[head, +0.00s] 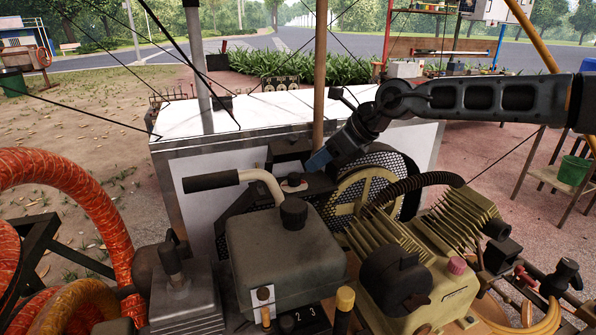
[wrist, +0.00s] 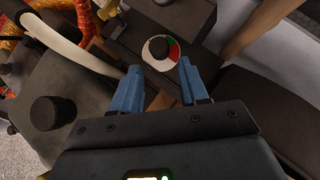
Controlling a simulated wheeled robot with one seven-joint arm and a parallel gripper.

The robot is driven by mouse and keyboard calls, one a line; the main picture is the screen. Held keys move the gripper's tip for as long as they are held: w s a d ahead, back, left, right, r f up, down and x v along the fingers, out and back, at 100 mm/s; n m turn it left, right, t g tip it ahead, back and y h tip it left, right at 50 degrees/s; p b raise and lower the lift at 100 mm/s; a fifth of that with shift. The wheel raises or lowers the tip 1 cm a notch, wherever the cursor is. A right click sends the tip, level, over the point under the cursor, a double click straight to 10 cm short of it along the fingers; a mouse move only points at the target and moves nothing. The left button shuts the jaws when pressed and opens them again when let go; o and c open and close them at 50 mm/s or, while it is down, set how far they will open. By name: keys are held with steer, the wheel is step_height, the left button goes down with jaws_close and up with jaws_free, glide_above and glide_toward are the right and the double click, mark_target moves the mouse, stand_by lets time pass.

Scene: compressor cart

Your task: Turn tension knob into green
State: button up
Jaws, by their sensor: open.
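The tension knob (wrist: 159,48) is a small dark knob on a round dial (wrist: 149,57) with white, green and red areas, seen in the wrist view just beyond my fingertips. The green part of the dial lies at the upper right of the knob and the red part at its right. My gripper (wrist: 157,75) has two blue fingers, open and apart, with the dial ahead of the gap between them. Nothing is between the fingers. In the head view, my gripper (head: 318,161) reaches down from the right beside the dial (head: 294,182), which looks small there.
A pale curved handle (head: 262,180) with a dark grip and a grey tank with a black cap (head: 293,213) stand left and in front of the dial. A wooden post (head: 320,70) rises behind. The spoked yellow wheel (head: 362,195) and ribbed engine (head: 420,230) are at the right.

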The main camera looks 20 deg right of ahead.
mark_target(295, 175)
steer(key=p+x, duration=0.1)
steer(key=x, duration=0.6)
steer(key=shift+w+a+f+p, duration=0.1)
steer(key=shift+a+p, duration=0.05)
steer(key=shift+p, duration=0.15)
steer(key=c, duration=0.8)
